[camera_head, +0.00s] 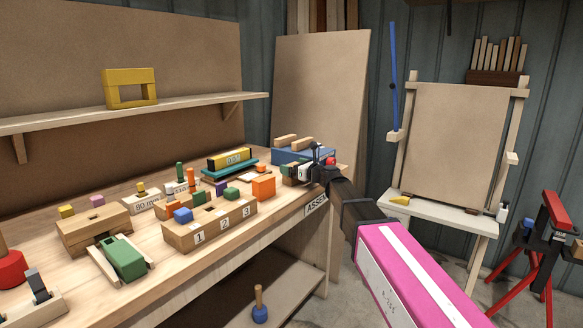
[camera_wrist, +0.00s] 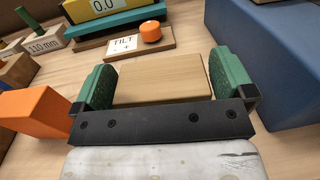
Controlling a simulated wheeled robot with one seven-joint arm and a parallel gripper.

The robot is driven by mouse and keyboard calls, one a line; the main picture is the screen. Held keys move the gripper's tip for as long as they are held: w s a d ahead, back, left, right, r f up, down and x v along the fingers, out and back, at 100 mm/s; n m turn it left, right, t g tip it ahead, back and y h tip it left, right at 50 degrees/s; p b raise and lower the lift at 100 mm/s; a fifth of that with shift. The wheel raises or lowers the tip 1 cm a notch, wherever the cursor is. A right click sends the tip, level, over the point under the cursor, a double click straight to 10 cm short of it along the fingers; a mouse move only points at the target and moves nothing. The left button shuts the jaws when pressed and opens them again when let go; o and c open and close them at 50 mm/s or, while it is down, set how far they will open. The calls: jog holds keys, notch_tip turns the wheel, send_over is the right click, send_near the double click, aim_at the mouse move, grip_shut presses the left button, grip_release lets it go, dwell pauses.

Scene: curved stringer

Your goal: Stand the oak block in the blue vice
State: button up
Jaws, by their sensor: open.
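The oak block (camera_wrist: 163,78) is a pale, flat wooden block lying on the bench between the two green finger pads of my gripper (camera_wrist: 165,72) in the wrist view. The fingers are open on either side of it, with little visible gap, and its near end is hidden behind the dark gripper bar. In the head view my gripper (camera_head: 303,171) is low over the bench's right end and hides the block. The blue vice (camera_head: 302,154) appears as a blue body with two wooden strips on top, just behind my gripper. Its blue side (camera_wrist: 270,60) stands right of the fingers.
An orange block (camera_head: 264,186) stands left of my gripper; it also shows in the wrist view (camera_wrist: 35,112). A tilt board with an orange knob (camera_wrist: 151,32) and a yellow gauge (camera_head: 229,158) lie beyond. A numbered wooden block (camera_head: 209,226) sits along the bench's front edge.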

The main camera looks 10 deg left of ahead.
jog(key=shift+s+d+r+g+h, duration=1)
jog(key=shift+s+d+r+h, duration=1.2)
jog(key=shift+d, duration=2.8)
jog(key=x, duration=1)
jog(key=shift+s+a+r, duration=0.15)
jog(key=shift+s+a, duration=0.1)
jog(key=shift+a, duration=0.15)
jog(key=shift+y, duration=0.3)
jog(key=c, duration=0.9)
jog(key=shift+r, duration=0.2)
